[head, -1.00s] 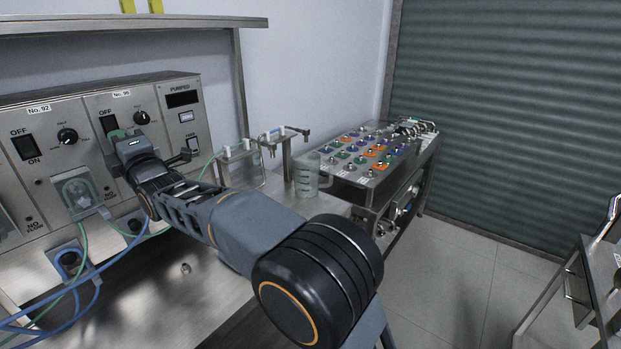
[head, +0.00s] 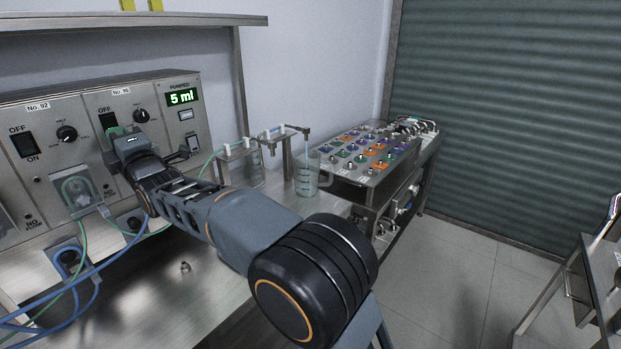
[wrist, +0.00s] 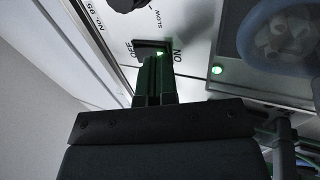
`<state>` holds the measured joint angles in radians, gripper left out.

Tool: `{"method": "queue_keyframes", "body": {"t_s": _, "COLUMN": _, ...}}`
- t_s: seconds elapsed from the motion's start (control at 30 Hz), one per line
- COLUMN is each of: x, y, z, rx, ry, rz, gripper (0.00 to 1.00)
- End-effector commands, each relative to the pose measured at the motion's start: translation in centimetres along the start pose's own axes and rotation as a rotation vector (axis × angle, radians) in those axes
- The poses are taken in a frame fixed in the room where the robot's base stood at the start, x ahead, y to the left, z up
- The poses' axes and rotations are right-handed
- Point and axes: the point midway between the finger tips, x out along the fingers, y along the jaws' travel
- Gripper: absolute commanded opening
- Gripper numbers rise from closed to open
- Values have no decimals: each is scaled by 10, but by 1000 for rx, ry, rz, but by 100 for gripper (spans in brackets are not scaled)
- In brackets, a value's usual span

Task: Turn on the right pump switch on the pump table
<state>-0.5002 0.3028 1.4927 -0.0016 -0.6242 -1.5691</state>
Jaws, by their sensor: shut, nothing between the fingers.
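The right pump switch (head: 108,121) is a black rocker on the No. 95 pump panel, partly hidden behind my arm in the head view. In the wrist view the switch (wrist: 150,44) lies between the OFF and ON labels, with a green light glowing on it. My gripper (wrist: 157,58) is shut and empty, its fingertips at the switch and seemingly touching it. A green light (wrist: 217,71) also glows on the panel beside it. The pumped display (head: 181,97) reads 5 ml in green.
The left pump switch (head: 25,145) is on the No. 92 panel, with a knob beside it. A beaker (head: 306,176) stands under a spout to the right. A table of colored caps (head: 372,150) is behind it. Blue and green tubes hang at the lower left.

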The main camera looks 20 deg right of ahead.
Motion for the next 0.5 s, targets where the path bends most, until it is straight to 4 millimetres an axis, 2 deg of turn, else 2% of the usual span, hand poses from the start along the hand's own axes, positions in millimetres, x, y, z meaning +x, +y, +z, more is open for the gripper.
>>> {"method": "queue_keyframes", "body": {"t_s": 0.5, "x": -6, "y": 3, "z": 0, "rx": 0, "ry": 0, "rz": 0, "gripper": 0}}
